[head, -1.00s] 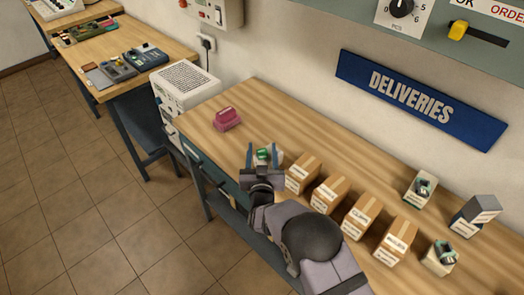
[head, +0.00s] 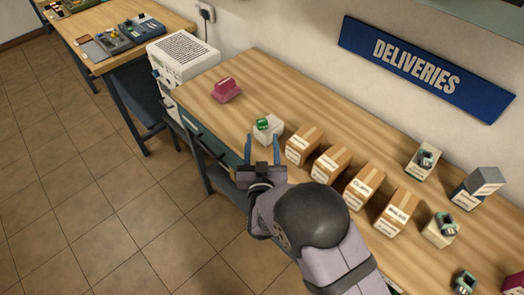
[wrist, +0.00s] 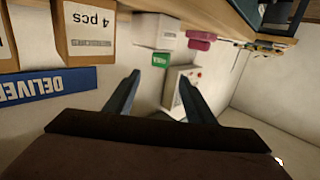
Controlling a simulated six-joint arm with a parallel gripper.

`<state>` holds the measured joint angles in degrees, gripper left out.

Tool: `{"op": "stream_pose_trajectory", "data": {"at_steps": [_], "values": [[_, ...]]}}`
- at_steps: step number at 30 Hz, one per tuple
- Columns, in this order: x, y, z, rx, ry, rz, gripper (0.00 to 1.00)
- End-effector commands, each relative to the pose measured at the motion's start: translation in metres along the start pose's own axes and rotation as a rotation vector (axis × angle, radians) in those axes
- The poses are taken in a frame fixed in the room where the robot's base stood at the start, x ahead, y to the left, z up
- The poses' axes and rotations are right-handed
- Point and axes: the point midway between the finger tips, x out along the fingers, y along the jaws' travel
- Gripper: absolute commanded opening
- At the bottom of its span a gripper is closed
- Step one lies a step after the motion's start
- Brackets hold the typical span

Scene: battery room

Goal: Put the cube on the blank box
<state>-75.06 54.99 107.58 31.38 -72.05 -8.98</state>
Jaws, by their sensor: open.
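A small green cube (head: 263,124) sits on top of a white box (head: 268,133) near the left end of the bench. In the wrist view, which is upside down, the cube (wrist: 160,59) shows against the white box (wrist: 157,30), whose label has blurred print. My gripper (head: 263,140) is open and empty at the bench's front edge, its fingertips short of the cube and apart from it. In the wrist view the two fingers (wrist: 156,84) are spread with nothing between them. I cannot tell which box is blank.
Several labelled cardboard boxes (head: 330,163) stand in a row right of the white box. A pink box (head: 226,91) is farther left. Pale and grey-topped boxes (head: 482,183) stand at the right.

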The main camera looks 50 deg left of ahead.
Motion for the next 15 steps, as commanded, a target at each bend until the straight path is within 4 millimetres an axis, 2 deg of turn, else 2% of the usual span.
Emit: {"op": "stream_pose_trajectory", "data": {"at_steps": [6, 15], "values": [[-0.020, -0.001, 0.000, 0.000, 0.001, -0.002, 0.50], [-0.025, 0.000, 0.000, 0.000, 0.001, 0.000, 0.50]]}}
